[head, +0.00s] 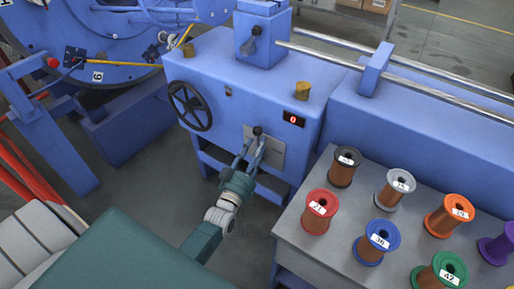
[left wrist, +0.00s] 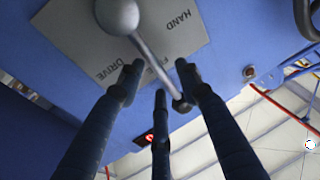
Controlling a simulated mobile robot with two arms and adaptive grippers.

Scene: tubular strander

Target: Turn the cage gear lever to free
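The cage gear lever is a grey rod with a dark knob (head: 257,130), on a grey plate (head: 274,152) on the blue cabinet's front. In the left wrist view the rod (left wrist: 150,55) runs from a round grey hub (left wrist: 117,14) to the dark knob (left wrist: 182,104). The plate there reads HAND, a partly covered FREE, and DRIVE; the rod crosses beside the FREE lettering. My left gripper (head: 254,146) is at the lever, its fingers (left wrist: 160,78) spread around the knob end. One finger overlaps the rod; contact is unclear. My right gripper is not in view.
A black handwheel (head: 190,106) and a red 0 display (head: 293,119) are on the cabinet near the lever. A grey table (head: 310,245) with several coloured spools stands to the right. Floor shows left of my left arm.

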